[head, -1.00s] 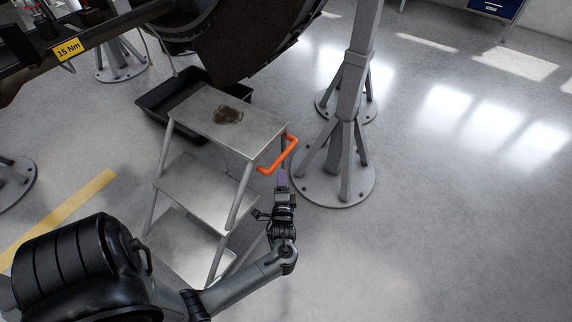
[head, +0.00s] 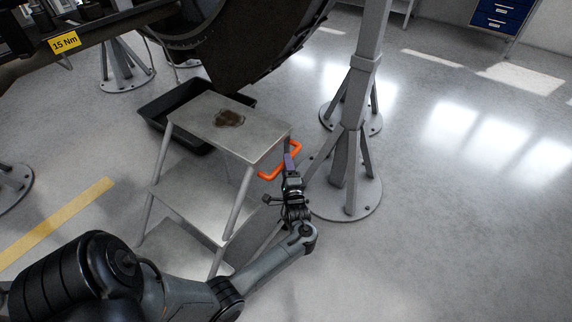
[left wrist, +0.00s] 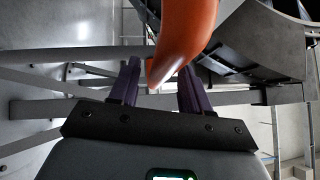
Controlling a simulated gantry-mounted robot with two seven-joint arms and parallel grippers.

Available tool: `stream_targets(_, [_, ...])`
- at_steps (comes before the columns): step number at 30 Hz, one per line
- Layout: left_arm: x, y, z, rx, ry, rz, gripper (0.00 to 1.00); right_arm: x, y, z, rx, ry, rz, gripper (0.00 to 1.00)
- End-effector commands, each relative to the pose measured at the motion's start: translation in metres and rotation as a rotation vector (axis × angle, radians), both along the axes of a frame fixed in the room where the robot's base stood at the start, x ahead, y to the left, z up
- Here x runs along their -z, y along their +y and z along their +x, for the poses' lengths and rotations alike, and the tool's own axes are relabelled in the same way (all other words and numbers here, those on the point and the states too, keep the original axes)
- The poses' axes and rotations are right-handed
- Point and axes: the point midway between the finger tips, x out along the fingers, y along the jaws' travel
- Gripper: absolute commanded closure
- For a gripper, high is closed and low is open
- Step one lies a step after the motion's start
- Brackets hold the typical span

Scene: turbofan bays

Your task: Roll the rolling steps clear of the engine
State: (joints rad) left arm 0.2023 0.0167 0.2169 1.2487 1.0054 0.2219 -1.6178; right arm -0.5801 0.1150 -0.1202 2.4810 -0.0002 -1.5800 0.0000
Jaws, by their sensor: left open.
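The rolling steps (head: 215,123) stand below the engine (head: 255,55), grey metal with several treads and a dark stain on the top one. An orange handle (head: 281,172) sticks out from the right side of the top tread. My left gripper (head: 290,158) is at this handle, its fingers overlapping it in the head view. In the left wrist view the handle (left wrist: 182,40) looms large just in front of and partly between the open fingers (left wrist: 157,85). I cannot tell whether a finger touches it. My right gripper is not in view.
A grey support stand (head: 345,185) with a round base is close to the right of the handle and my left gripper. A black tray (head: 153,108) lies behind the steps. A blue drawer cabinet (head: 497,14) stands far right. Floor at right is open.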

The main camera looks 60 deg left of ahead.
Motion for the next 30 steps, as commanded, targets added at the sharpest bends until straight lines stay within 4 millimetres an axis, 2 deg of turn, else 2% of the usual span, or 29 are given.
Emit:
stream_targets(6, [-0.001,0.015,0.006,0.001,0.0,0.0,0.53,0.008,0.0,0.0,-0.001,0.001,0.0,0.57])
stream_targets(17, [-0.002,0.017,0.007,0.001,0.001,-0.001,0.54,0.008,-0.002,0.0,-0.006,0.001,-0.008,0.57])
stream_targets(26, [-0.002,0.017,0.007,0.001,0.001,-0.001,1.0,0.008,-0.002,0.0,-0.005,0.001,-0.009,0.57])
stream_targets(30, [-0.002,0.017,0.007,0.001,0.001,-0.001,1.0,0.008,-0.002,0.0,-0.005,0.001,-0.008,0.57])
